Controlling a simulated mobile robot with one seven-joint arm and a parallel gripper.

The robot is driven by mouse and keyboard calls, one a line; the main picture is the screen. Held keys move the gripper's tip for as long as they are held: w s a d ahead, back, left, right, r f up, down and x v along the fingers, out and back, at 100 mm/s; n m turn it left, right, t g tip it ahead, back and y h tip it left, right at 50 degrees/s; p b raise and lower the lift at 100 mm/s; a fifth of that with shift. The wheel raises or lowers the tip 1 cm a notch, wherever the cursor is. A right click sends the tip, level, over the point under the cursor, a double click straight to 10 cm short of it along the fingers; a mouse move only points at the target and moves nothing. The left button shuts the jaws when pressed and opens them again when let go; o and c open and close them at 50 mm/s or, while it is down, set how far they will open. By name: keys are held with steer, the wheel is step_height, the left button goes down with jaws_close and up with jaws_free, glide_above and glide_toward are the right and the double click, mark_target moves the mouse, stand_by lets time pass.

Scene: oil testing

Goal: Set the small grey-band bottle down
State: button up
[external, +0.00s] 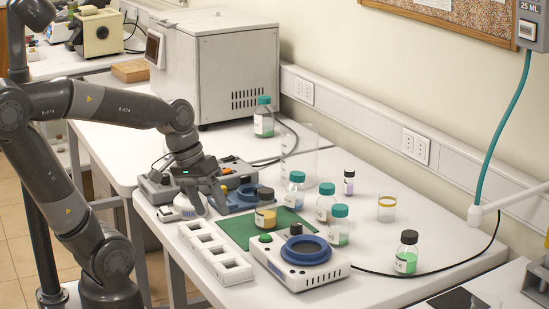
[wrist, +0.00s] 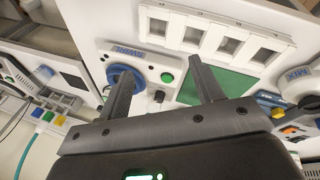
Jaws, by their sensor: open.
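My gripper (external: 205,207) points down at the left part of the table, beside the white mixer. In the wrist view its two fingers (wrist: 157,92) are apart with nothing between them. I cannot make out a grey band on any bottle. A small dark-capped bottle with yellow contents (external: 265,218) stands upright at the green mat (external: 235,230), to the right of my gripper and apart from it. The mat also shows in the wrist view (wrist: 232,82), without a bottle on its visible part.
A white slotted rack (external: 213,252) lies along the front edge. A swirl device (external: 303,256) with a blue ring stands right of it. Several teal-capped bottles (external: 326,204), a small dark-capped vial (external: 349,183) and a green-filled bottle (external: 405,262) stand behind and right.

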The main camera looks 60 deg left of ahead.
steer(key=w+d+f+n+h, duration=0.1)
steer(key=w+f+n+h, duration=0.25)
steer(key=n, duration=0.25)
steer(key=r+n+t+h, duration=0.1)
steer(key=n+t+h, duration=0.1)
steer(key=n+t, duration=1.45)
glide_above(266, 209)
steer(key=s+a, duration=0.4)
steer(key=a, duration=0.1)
steer(key=n+g, duration=0.4)
steer(key=shift+m, duration=0.25)
step_height(266, 209, down, 7)
steer(key=shift+d+f, duration=0.1)
steer(key=shift+d, duration=0.05)
steer(key=x, duration=0.7)
steer(key=shift+w+d, duration=0.2)
steer(key=shift+w, duration=0.15)
